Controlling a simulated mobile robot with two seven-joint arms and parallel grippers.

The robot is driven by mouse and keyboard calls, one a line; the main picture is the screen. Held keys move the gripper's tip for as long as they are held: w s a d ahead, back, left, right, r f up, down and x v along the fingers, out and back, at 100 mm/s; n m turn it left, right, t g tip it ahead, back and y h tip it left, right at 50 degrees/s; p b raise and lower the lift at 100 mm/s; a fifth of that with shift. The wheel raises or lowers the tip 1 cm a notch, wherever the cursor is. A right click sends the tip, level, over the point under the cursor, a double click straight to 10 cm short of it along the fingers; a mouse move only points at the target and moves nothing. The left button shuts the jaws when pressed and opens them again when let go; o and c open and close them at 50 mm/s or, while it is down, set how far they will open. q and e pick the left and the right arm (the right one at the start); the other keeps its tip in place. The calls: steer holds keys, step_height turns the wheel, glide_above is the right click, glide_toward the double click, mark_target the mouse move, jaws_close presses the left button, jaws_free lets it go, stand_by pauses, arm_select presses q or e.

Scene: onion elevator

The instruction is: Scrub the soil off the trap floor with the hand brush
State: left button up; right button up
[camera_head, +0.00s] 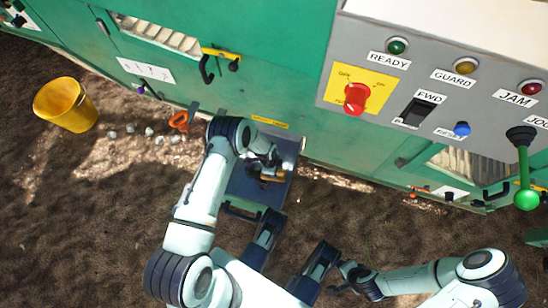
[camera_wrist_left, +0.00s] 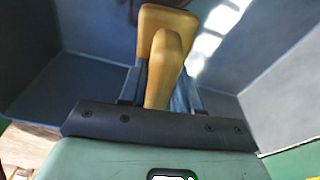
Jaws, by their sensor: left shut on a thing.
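The hand brush, with a tan wooden body, shows in the left wrist view (camera_wrist_left: 163,50) and as a small brown piece in the head view (camera_head: 273,178). My left gripper (camera_head: 268,168) is shut on its handle, down inside the trap. The trap is an open blue-grey tray (camera_head: 247,188) at the foot of the green machine; its side wall fills the right of the wrist view (camera_wrist_left: 285,85). The brush's bristles are hidden, and I cannot make out soil on the trap floor. My right gripper (camera_head: 343,275) is low in front, away from the trap; its fingers are unclear.
A yellow bucket (camera_head: 67,105) stands on the brown ground at the left, with several pale lumps (camera_head: 148,131) near it. An orange-handled tool (camera_head: 180,121) is by the machine. The control panel (camera_head: 440,85) is at the upper right. Ground at the left front is clear.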

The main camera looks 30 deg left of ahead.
arm_select(q)
steer(key=shift+f+b, duration=0.6)
steer(key=shift+s+a+r+b, duration=0.1)
steer(key=shift+s+a+b, duration=0.1)
steer(key=shift+a, duration=0.75)
steer(key=shift+s+a+r+b, duration=0.1)
steer(key=shift+s+a+b, duration=0.1)
steer(key=shift+a, duration=0.7)
steer(key=shift+s+a+f, duration=0.15)
steer(key=shift+s+a, duration=0.05)
steer(key=shift+a, duration=0.7)
steer(key=shift+s+a, duration=0.2)
steer(key=shift+a, duration=0.65)
steer(key=shift+s+a, duration=0.25)
steer(key=shift+a, duration=0.65)
steer(key=shift+s+a, duration=0.2)
steer(key=shift+a, duration=0.65)
steer(key=shift+s+a+f, duration=0.1)
steer(key=shift+s+a, duration=0.15)
steer(key=shift+a, duration=0.6)
steer(key=shift+s+a, duration=0.2)
steer(key=shift+a, duration=0.65)
steer(key=shift+s, duration=0.15)
